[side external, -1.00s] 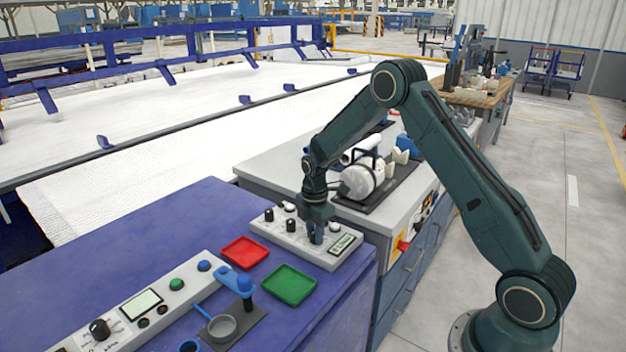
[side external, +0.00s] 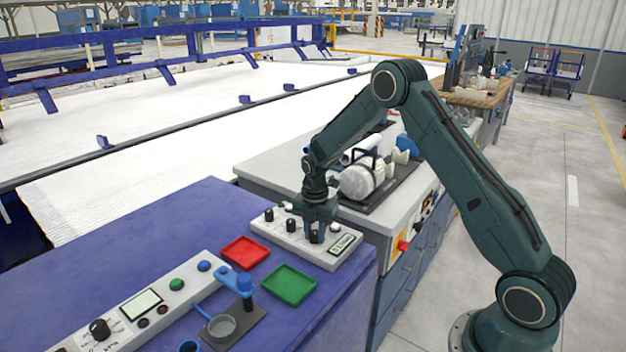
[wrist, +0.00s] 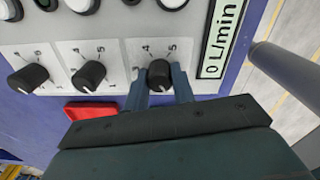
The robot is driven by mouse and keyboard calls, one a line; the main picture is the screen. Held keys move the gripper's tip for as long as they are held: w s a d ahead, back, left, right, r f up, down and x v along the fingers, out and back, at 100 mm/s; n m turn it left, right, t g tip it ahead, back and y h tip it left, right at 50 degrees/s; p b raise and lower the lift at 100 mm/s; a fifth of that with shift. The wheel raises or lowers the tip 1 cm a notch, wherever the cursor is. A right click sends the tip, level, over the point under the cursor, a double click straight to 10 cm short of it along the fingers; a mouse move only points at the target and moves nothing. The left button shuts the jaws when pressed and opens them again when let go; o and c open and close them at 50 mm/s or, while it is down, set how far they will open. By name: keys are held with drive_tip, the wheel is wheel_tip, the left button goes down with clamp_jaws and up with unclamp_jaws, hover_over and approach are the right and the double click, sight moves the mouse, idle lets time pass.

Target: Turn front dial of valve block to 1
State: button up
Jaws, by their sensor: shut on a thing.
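The valve block (side external: 290,238) is a pale panel with black dials, white knobs and a display (wrist: 217,35) reading 0 L/min. In the wrist view, three black dials stand in a row. My gripper (wrist: 163,82) is shut on the dial nearest the display, the front dial (wrist: 159,72), with a blue finger on each side. Its white mark points down in the wrist view, toward my gripper body. The numbers 4 and 5 show beyond it; its lower numbers are hidden by the fingers. My gripper also shows over the block in the side view (side external: 316,232).
The middle dial (wrist: 89,74) and far dial (wrist: 28,78) stand beside the held one. A red tray (side external: 245,252) and green tray (side external: 288,284) lie close to the block. A control box (side external: 140,305) and a blue-handled tool (side external: 237,282) are nearer the camera.

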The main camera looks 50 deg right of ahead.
sight(315, 232)
drive_tip(key=shift+r, duration=0.1)
drive_tip(key=o, duration=1)
wheel_tip(315, 232, up, 14)
idle(0.5)
